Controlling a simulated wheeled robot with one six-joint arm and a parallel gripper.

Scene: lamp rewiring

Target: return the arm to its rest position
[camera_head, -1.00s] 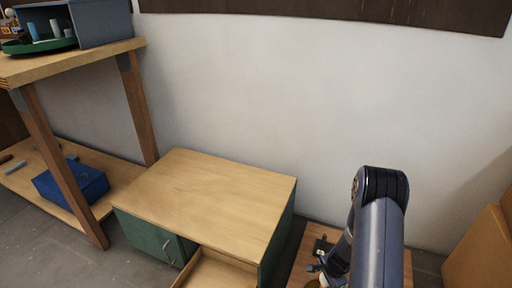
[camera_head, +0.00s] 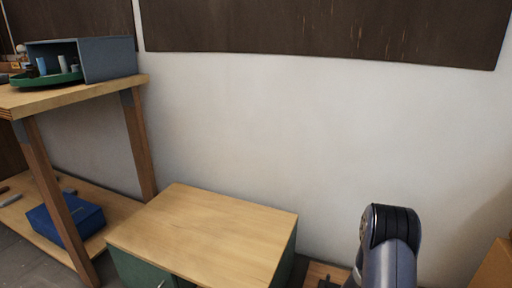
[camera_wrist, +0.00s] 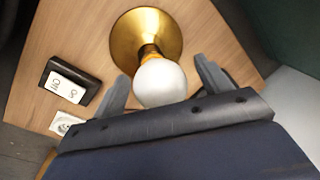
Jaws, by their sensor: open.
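My gripper (camera_wrist: 160,84) shows in the wrist view with its two fingers spread apart. A white lamp bulb (camera_wrist: 160,83) appears between the fingers, with a gap at each side; its exact depth relative to the fingertips is unclear. The bulb sits in a round brass lamp base (camera_wrist: 146,30) on a wooden top (camera_wrist: 85,35). In the head view my arm rises at the lower right, and the gripper is below the picture's edge.
A black switch box (camera_wrist: 70,80) and a white socket (camera_wrist: 65,122) lie left of the lamp. In the head view, a wooden-topped green cabinet (camera_head: 205,235) stands mid-floor, and a shelf bench (camera_head: 100,90) with a blue box (camera_head: 66,218) stands left.

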